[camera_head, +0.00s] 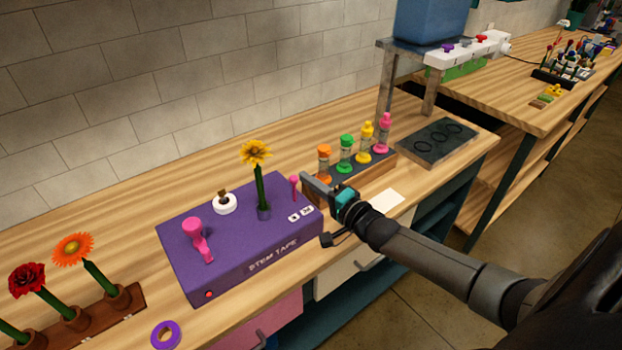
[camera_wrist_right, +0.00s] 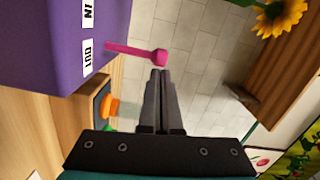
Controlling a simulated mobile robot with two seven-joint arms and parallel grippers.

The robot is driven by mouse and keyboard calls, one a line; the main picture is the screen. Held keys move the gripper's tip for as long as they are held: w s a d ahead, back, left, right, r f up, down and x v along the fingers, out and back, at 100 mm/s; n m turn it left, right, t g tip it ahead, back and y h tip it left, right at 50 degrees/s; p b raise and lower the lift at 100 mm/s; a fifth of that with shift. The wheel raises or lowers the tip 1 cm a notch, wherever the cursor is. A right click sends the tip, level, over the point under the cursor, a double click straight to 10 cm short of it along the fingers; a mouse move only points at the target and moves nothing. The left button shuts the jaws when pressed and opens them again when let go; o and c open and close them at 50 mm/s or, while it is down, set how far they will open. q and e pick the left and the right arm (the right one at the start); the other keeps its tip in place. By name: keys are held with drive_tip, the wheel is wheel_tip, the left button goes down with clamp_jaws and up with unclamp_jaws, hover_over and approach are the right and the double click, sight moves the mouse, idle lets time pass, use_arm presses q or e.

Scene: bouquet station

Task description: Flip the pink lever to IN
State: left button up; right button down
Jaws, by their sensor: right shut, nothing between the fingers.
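The pink lever (camera_head: 295,185) stands at the right end of the purple stem tape box (camera_head: 180,265). It also shows in the right wrist view (camera_wrist_right: 130,49), jutting from the box by the white IN label (camera_wrist_right: 88,13) and OUT label (camera_wrist_right: 88,58). There its knob leans slightly toward the OUT side. My right gripper (camera_head: 306,179) is shut and empty, just right of the lever. In the right wrist view its fingertips (camera_wrist_right: 158,74) are close to the knob; I cannot tell whether they touch. My left gripper is not in view.
A yellow flower (camera_head: 256,155) stands upright in the box, beside a white tape roll (camera_head: 224,203) and a larger pink handle (camera_head: 196,232). Flowers stand in a wooden holder (camera_head: 125,297) at left.

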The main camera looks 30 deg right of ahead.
drive_tip(key=shift+a+r+n+p, duration=0.1)
drive_tip(key=shift+a+n+p, duration=0.15)
drive_tip(key=shift+n+p, duration=0.15)
drive_tip(key=shift+a+r+n+p, duration=0.2)
drive_tip(key=shift+a+n+p, duration=0.75)
drive_tip(key=shift+n, duration=0.25)
drive_tip(key=shift+s+a+n+p, duration=0.1)
drive_tip(key=shift+a+n+p, duration=0.25)
drive_tip(key=shift+n+p, duration=0.25)
drive_tip(key=shift+a+f+n, duration=0.1)
drive_tip(key=shift+a+n, duration=0.1)
drive_tip(key=shift+n, duration=0.2)
drive_tip(key=shift+f, duration=0.1)
